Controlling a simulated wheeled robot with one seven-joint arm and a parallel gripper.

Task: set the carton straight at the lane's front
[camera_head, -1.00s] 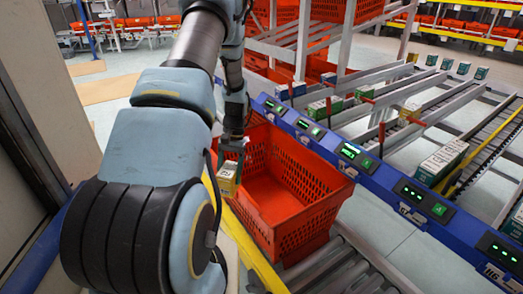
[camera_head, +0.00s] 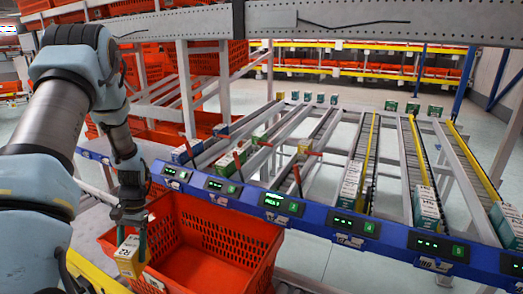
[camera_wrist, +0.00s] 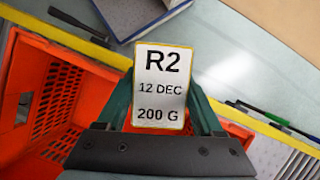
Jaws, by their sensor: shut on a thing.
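My gripper (camera_head: 131,222) is shut on a small yellow carton (camera_head: 129,257) with a white label. The carton hangs at the left edge of an open orange tote (camera_head: 215,235), above its rim. In the wrist view the carton (camera_wrist: 160,88) sits between both fingers, its label reading R2, 12 DEC, 200 G. The lanes end at a blue front rail (camera_head: 325,222) with small lit displays. White-and-teal cartons (camera_head: 350,187) (camera_head: 427,207) stand at the fronts of lanes further right.
The orange tote looks empty where I see inside. Red levers (camera_head: 298,180) stick up behind the rail. Stacked orange totes (camera_head: 205,65) stand behind, and a grey beam crosses the top.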

